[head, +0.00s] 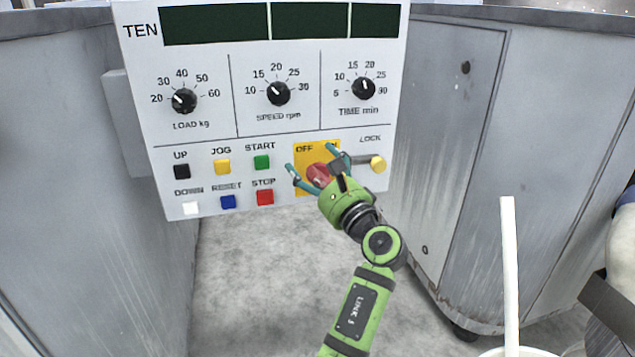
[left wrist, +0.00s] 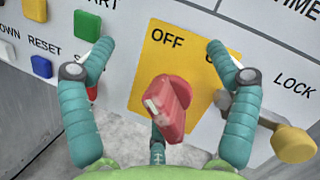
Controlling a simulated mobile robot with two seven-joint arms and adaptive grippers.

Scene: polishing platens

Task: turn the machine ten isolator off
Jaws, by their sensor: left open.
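The panel marked TEN (head: 215,140) faces me. Its isolator is a red rotary knob (head: 319,176) on a yellow plate (head: 303,150) at lower right; in the left wrist view the knob (left wrist: 172,108) shows a white mark on its grip. OFF is readable at the plate's upper left; the label at upper right is mostly hidden by a finger. My left gripper (head: 311,160) is open, its teal fingers at either side of the knob, also in the left wrist view (left wrist: 160,48). Contact with the knob cannot be told. My right gripper is out of view.
A yellow LOCK piece (head: 378,163) on a metal stem is close to the right finger. Red STOP (head: 265,197) and green START (head: 262,162) buttons are left of the plate. Grey machine cabinets (head: 450,150) flank the panel. A white pole (head: 510,270) stands at right.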

